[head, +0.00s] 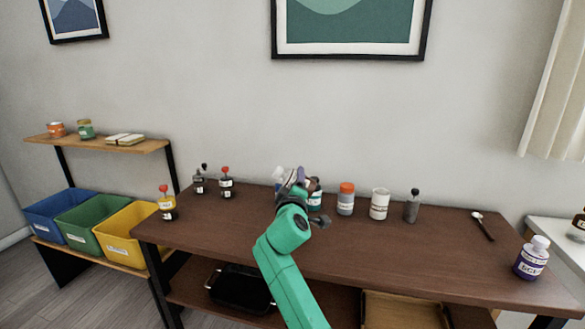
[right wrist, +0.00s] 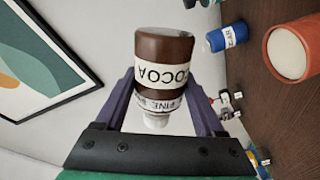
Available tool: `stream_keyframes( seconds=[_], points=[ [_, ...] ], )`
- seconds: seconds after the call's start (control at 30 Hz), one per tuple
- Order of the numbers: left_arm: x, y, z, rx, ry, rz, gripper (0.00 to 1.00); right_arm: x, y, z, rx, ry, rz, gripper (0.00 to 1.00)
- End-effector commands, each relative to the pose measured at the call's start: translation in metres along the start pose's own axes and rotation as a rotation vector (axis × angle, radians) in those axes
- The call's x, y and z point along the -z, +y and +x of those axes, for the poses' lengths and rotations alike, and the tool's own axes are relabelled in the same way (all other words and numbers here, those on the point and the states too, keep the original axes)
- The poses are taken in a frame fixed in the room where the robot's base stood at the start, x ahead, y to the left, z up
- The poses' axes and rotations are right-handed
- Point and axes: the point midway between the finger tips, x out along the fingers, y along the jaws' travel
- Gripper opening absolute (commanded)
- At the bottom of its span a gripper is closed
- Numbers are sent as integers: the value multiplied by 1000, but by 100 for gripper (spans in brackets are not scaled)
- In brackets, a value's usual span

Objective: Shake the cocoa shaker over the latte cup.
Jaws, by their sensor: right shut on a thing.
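The cocoa shaker (right wrist: 163,62) is a brown bottle with a white COCOA label and a pale cap end. It sits between the two fingers of my right gripper (right wrist: 156,100), which is shut on it. The label reads upside down in the right wrist view, and the shaker looks tipped on its side relative to the table. In the head view my right gripper (head: 295,180) is above the back of the table and mostly hides the shaker. An orange round vessel with a pale top (right wrist: 292,50) shows beyond the shaker; I cannot tell whether it is the latte cup.
An orange-lidded jar (head: 346,199), a white canister (head: 379,204) and a grey bottle (head: 412,207) stand right of the gripper. Dark bottles (head: 226,184) stand left. A spoon (head: 483,227) and purple bottle (head: 532,260) are at the right. The front of the tabletop (head: 400,262) is clear.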

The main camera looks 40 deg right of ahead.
Motion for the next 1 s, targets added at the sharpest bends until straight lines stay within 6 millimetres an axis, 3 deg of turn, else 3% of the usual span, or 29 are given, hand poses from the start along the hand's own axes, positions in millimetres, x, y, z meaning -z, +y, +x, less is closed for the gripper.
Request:
stream_keyframes(
  seconds=[0.37, 0.53, 0.7, 1.0],
  points=[
    [3, 0, -24, 0, 0, 1, 100, -25, -36, 0, 5, 1, -562, 9],
    [5, -1, -46, 0, 0, 1, 100, -23, -36, 0, 4, 1, -772, 9],
    [5, -1, -51, 0, 0, 1, 100, -25, -41, 0, 4, 1, -878, 9],
    [5, -1, -50, 0, 0, 1, 100, -26, -43, 0, 4, 0, -889, 9]
  ],
)
